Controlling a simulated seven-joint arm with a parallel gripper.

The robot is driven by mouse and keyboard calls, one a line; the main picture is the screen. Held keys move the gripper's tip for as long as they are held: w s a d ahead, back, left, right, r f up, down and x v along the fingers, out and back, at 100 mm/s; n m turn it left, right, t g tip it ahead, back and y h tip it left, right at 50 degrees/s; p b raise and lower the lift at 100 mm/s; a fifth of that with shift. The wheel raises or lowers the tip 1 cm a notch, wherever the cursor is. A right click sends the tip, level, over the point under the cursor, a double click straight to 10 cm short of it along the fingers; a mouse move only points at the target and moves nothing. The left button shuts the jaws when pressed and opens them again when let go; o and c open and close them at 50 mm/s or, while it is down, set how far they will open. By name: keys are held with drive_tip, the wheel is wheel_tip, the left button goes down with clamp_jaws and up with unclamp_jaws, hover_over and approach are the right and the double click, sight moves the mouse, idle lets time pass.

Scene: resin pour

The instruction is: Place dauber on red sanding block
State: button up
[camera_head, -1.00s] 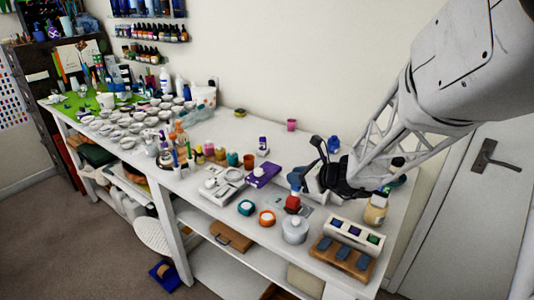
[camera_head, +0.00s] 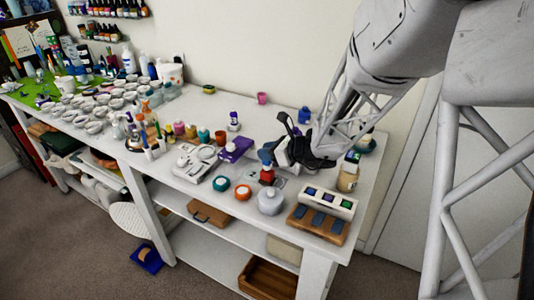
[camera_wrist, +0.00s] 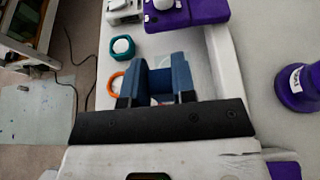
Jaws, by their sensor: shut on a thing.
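The red sanding block (camera_head: 266,178) stands on the white table, between the orange-rimmed jar and the middle of the bench. My gripper (camera_head: 267,157), with blue fingers, is directly above it, very close to its top; whether anything touches cannot be told. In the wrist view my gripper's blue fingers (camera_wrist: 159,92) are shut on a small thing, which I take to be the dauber. It is mostly hidden between the fingers, so its shape does not show clearly. A little red shows low between them.
A teal-rimmed jar (camera_head: 222,184), an orange-rimmed jar (camera_head: 242,192) and a grey lidded pot (camera_head: 271,202) stand close in front. A purple box (camera_head: 236,149) is to the left. A white case with coloured windows (camera_head: 327,200) and an amber bottle (camera_head: 348,177) are to the right.

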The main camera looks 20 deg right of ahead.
drive_tip(key=shift+f, duration=0.35)
drive_tip(key=shift+f, duration=0.1)
drive_tip(key=o, duration=0.9)
drive_tip(key=v, duration=1.2)
idle(0.6)
